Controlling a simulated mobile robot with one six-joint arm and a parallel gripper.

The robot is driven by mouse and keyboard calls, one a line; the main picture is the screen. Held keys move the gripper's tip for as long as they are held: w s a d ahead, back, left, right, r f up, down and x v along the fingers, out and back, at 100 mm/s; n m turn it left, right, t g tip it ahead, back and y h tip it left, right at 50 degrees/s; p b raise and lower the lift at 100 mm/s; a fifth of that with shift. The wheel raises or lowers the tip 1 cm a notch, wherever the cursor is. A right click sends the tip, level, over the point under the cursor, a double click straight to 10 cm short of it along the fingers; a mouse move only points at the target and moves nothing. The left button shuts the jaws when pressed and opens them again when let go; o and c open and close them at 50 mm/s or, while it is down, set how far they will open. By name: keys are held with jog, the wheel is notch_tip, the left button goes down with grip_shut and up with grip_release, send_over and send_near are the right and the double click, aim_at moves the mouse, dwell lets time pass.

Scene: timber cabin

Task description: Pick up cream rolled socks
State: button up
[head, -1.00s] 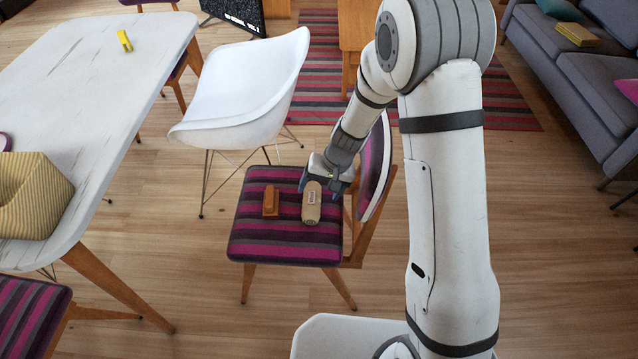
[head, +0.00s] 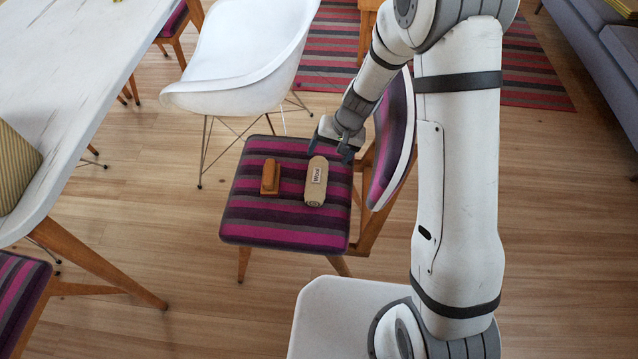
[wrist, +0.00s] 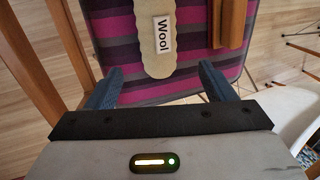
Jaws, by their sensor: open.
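The cream rolled socks (head: 316,183) lie on the striped seat of a chair, with a label reading "Wool". They also show in the wrist view (wrist: 156,58), ahead of and between the two fingers. My gripper (head: 337,143) is open and empty, just beyond the far end of the socks on the chair's backrest side. In the wrist view my gripper (wrist: 158,84) has its blue fingers spread apart, one on each side of the socks' line. I cannot tell the exact height of the fingers above the seat.
An orange-brown block-like object (head: 270,177) lies left of the socks on the striped chair seat (head: 250,215). The chair's backrest (head: 393,140) rises on the right, near my arm. A white chair (head: 245,60) and a white table (head: 75,90) stand to the left.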

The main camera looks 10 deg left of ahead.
aim_at(321, 170)
jog(key=b+x, duration=0.3)
jog(key=x, duration=0.6)
jog(key=shift+s+f, duration=0.1)
jog(key=shift+f, duration=0.15)
jog(key=shift+d, duration=0.1)
jog(key=shift+c, duration=0.3)
jog(key=c, duration=1.1)
